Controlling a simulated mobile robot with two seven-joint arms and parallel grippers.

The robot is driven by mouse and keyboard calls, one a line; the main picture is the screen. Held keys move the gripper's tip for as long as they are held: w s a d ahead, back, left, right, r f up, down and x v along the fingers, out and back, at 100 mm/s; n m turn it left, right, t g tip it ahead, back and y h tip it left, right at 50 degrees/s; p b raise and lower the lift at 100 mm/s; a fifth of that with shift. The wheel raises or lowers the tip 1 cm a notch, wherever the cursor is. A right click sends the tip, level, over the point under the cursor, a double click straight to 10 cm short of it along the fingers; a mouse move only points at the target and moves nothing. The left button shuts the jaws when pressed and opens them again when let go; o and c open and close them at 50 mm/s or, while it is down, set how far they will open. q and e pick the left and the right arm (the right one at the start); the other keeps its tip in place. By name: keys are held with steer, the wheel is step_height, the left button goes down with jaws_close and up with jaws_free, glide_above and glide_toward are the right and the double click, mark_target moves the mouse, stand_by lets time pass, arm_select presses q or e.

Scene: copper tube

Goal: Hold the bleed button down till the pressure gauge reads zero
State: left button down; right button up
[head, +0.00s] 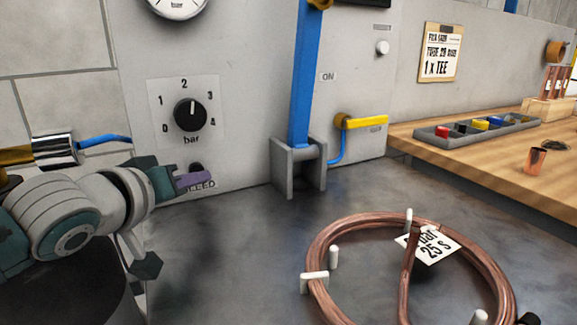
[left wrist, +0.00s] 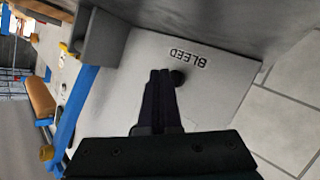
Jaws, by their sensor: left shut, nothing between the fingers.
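The black bleed button (head: 196,168) sits low on the grey panel, just above the BLEED label, which my left gripper partly covers. My left gripper (head: 206,179) is shut and empty, its fingertips in front of the panel just below the button. In the left wrist view the closed fingers (left wrist: 160,74) point at the panel, with the button (left wrist: 178,77) right beside their tips. I cannot tell whether they touch it. The pressure gauge (head: 178,8) is cut off by the top of the head view, and I cannot read its needle. My right gripper is not in view.
A black pressure knob (head: 187,115) is above the button. A blue lever (head: 302,75) stands in a grey bracket to the right. A copper coil (head: 322,235) lies on the dark bench around white pegs. A yellow-handled valve (head: 366,122) is on the panel.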

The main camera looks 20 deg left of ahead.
arm_select(q)
steer(key=shift+w+a, duration=0.1)
stand_by(0.6)
steer(key=shift+w+a, duration=0.2)
steer(key=shift+a, duration=0.05)
steer(key=shift+w+a, duration=0.3)
steer(key=shift+a, duration=0.1)
stand_by(2.5)
stand_by(1.1)
steer(key=shift+s+d+p, duration=0.6)
steer(key=shift+d+p, duration=0.05)
steer(key=shift+d, duration=0.05)
steer(key=shift+s+d+r+p, duration=0.1)
steer(key=shift+s+d+p, duration=0.15)
steer(key=shift+d+p, duration=0.1)
steer(key=s+d+p, duration=0.1)
steer(key=s+d, duration=0.1)
steer(key=shift+s+d+p, duration=0.1)
steer(key=shift+d+p, duration=0.2)
steer(key=shift+p, duration=0.05)
steer(key=shift+s+d, duration=0.3)
